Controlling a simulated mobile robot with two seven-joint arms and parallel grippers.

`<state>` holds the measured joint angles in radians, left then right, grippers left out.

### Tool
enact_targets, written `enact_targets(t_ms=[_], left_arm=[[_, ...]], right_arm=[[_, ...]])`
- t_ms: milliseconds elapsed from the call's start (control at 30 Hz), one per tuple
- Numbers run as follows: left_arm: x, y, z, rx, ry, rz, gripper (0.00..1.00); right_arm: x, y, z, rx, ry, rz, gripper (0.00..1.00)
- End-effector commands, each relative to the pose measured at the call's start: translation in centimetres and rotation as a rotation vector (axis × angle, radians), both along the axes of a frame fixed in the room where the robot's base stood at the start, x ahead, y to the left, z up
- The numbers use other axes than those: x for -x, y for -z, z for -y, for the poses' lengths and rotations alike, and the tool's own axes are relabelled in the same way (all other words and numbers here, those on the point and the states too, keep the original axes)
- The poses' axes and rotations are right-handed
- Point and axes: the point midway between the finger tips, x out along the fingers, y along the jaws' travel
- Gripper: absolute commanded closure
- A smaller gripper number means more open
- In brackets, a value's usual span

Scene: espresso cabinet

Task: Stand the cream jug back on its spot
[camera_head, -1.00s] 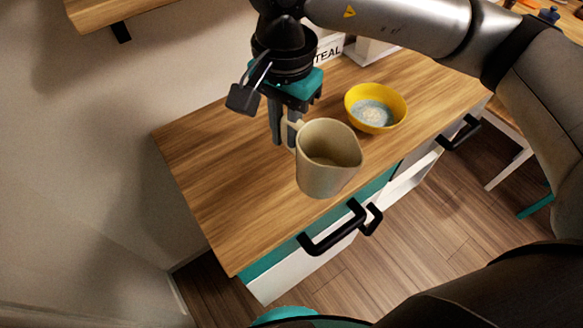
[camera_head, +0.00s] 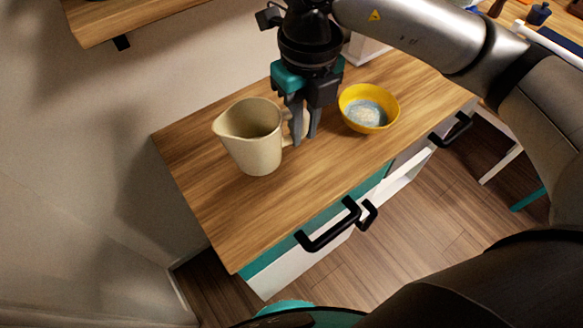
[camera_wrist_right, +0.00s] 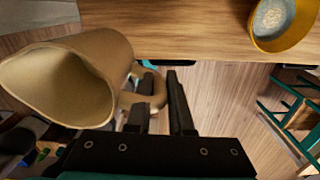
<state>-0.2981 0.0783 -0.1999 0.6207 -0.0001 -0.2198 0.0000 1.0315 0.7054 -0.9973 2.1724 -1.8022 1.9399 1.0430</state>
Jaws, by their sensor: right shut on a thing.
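The cream jug (camera_head: 256,150) is upright or nearly so over the left part of the wooden counter, its spout to the left and its handle to the right. I cannot tell whether its base touches the wood. My right gripper (camera_head: 304,138) is to the right of the jug, pointing down, shut on its handle. In the right wrist view, the jug (camera_wrist_right: 105,62) lies at the left with its open mouth showing, and its handle reaches to the fingers of the gripper (camera_wrist_right: 161,88). My left gripper is not in view.
A yellow bowl (camera_head: 351,99) with pale contents stands on the wooden counter (camera_head: 200,180), right of the gripper. Black drawer handles (camera_head: 328,232) stick out at the front. A wooden shelf (camera_head: 120,18) hangs on the wall above left. The counter's left end is clear.

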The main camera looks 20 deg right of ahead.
Motion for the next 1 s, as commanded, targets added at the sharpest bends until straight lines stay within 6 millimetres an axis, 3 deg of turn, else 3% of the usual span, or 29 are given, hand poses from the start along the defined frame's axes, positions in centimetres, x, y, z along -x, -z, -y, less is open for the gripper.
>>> enact_targets(t_ms=[400,600,833,1000], left_arm=[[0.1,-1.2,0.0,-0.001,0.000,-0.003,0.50],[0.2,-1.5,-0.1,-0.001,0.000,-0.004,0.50],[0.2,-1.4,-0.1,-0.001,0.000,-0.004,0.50],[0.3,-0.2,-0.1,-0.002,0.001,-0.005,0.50]], right_arm=[[0.3,-1.0,1.7,0.007,0.847,-0.008,1.00],[0.4,-1.2,2.2,0.010,1.147,-0.010,1.00],[0.5,-0.8,2.5,0.012,1.283,-0.010,1.00],[0.7,2.4,2.5,0.016,1.291,-0.015,1.00]])
